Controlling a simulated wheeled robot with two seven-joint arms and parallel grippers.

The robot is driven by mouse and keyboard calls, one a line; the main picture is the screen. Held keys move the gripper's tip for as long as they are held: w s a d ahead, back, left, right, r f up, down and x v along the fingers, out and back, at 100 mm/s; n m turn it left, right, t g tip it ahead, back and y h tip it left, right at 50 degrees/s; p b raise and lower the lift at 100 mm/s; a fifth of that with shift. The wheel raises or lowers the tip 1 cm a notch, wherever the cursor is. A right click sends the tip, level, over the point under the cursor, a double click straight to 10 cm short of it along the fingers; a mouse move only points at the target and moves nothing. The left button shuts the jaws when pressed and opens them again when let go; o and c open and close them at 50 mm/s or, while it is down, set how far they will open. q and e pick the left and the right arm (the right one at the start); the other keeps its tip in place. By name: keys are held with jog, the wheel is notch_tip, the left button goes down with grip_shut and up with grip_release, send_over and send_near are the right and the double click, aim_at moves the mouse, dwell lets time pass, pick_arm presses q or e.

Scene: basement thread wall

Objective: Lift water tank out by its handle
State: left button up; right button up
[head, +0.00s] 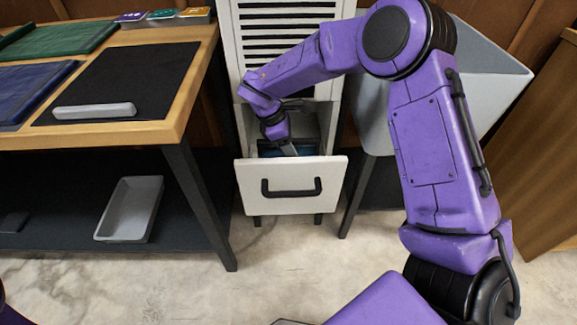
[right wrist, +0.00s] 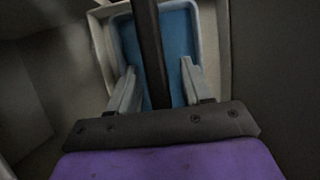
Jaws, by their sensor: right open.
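The water tank (right wrist: 185,35) is a pale open box with blue water inside. It sits in the pulled-out drawer (head: 255,192) of the white unit; only a blue sliver of it shows in the head view (head: 268,151). Its black bar handle (right wrist: 150,45) runs lengthwise over the water in the right wrist view. My right gripper (right wrist: 158,68) is open, with one grey finger on each side of the handle and gaps showing. In the head view my right gripper (head: 288,149) reaches down into the drawer. My left gripper is out of view.
The drawer front has a black pull (head: 291,188). A wooden workbench (head: 190,95) stands close on the left, with a grey tray (head: 130,210) on its lower shelf. A large grey basin (head: 480,80) stands on the right. The floor in front is clear.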

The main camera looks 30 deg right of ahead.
jog(key=shift+f+b, duration=0.35)
dwell(0.5)
jog(key=shift+c, duration=0.3)
jog(key=shift+r, duration=0.1)
grip_shut()
